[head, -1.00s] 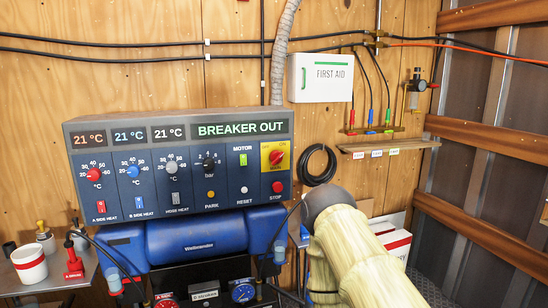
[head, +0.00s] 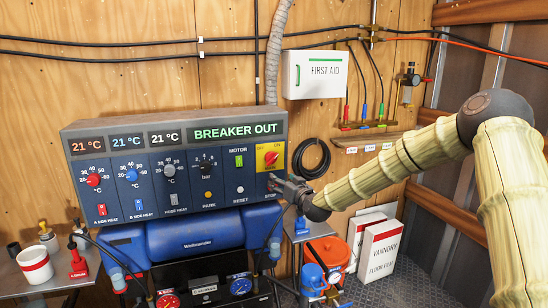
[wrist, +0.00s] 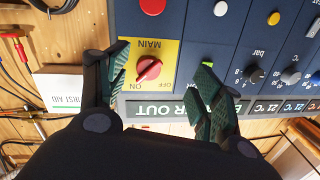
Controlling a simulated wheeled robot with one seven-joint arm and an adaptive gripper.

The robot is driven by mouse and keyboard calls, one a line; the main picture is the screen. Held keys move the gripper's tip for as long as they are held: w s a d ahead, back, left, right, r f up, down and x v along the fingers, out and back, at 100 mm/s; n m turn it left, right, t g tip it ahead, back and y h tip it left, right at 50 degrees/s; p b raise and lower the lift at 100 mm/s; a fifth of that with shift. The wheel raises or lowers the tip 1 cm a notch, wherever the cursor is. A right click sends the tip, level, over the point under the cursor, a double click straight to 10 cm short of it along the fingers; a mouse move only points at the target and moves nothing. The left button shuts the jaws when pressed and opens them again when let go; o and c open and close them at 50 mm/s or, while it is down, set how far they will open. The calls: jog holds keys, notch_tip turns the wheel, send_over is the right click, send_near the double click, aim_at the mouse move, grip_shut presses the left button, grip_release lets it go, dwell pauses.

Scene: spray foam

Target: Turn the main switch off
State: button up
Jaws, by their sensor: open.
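The main switch (head: 271,158) is a red knob on a yellow plate at the right end of the control panel (head: 225,180). In the wrist view, which shows the panel upside down, the red knob (wrist: 148,67) sits on the yellow plate (wrist: 165,48) marked MAIN, ON and OFF. Its grip slants, seemingly toward ON. My gripper (wrist: 156,80) is open, one finger on each side of the knob in that picture, with no visible contact. In the head view my gripper (head: 279,186) is at the panel's lower right, just below the switch, its fingertips hard to make out.
The red STOP button (wrist: 152,6) and the green MOTOR light (wrist: 207,64) are close to the switch. The panel display (head: 235,131) reads BREAKER OUT. A black cable coil (head: 311,158) hangs to the right. An orange bucket (head: 325,255) and white boxes (head: 380,250) stand below.

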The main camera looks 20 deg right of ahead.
aim_at(274, 160)
jog(key=shift+t+h, duration=0.3)
jog(key=shift+w+d+r+p, duration=0.1)
jog(key=shift+w+r+p, duration=0.6)
jog(key=shift+w, duration=1.3)
jog(key=shift+w+r+p, duration=0.55)
jog(key=shift+w+p, duration=0.15)
jog(key=shift+w, duration=1.25)
jog(key=shift+w+d+r+p, duration=0.1)
jog(key=shift+w+r+p, duration=0.6)
jog(key=shift+w, duration=1.3)
jog(key=c, duration=1)
jog(key=shift+c, duration=0.2)
